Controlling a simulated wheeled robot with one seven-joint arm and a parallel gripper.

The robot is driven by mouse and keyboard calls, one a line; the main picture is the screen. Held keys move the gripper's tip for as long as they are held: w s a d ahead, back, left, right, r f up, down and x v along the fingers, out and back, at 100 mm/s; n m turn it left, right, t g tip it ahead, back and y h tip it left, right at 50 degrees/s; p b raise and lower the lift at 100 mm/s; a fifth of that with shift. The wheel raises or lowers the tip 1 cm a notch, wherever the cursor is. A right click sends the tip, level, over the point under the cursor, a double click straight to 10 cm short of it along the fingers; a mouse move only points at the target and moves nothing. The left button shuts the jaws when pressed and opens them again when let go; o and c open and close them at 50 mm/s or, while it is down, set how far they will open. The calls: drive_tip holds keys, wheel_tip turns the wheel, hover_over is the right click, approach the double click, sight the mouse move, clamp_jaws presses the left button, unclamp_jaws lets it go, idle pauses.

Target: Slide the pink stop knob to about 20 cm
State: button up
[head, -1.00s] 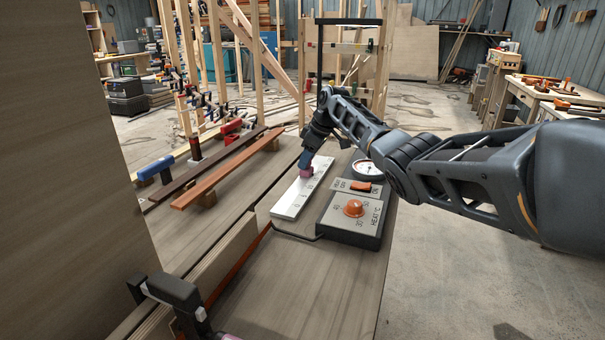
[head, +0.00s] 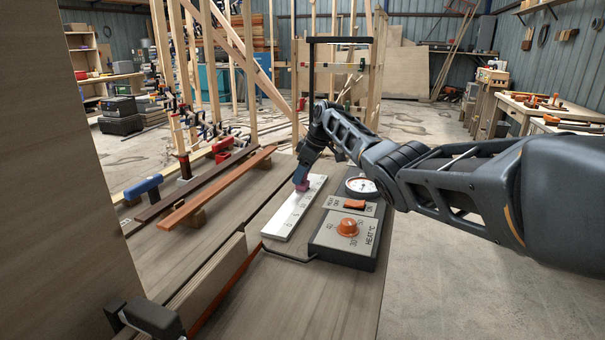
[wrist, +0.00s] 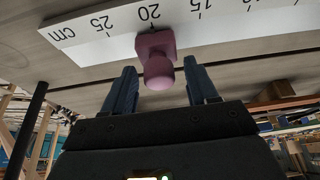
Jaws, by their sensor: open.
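The pink stop knob (wrist: 158,68) sits on the white ruler scale (wrist: 92,40) close to the 20 mark in the wrist view. In the head view the pink knob (head: 303,185) is on the far part of the white scale (head: 290,215), partly hidden by my gripper. My gripper (wrist: 163,82) is open, with one blue finger on each side of the knob's round end. A gap shows between the knob and each finger. In the head view my gripper (head: 304,172) reaches down to the knob from above.
A grey control box with an orange dial (head: 347,227) and a red switch (head: 354,204) stands right of the scale. A round gauge (head: 361,186) is behind it. Wooden strips (head: 218,187) and a blue-handled clamp (head: 143,187) lie to the left.

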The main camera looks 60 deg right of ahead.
drive_tip(key=v, duration=0.7)
drive_tip(key=shift+r, duration=0.4)
drive_tip(key=shift+s, duration=0.2)
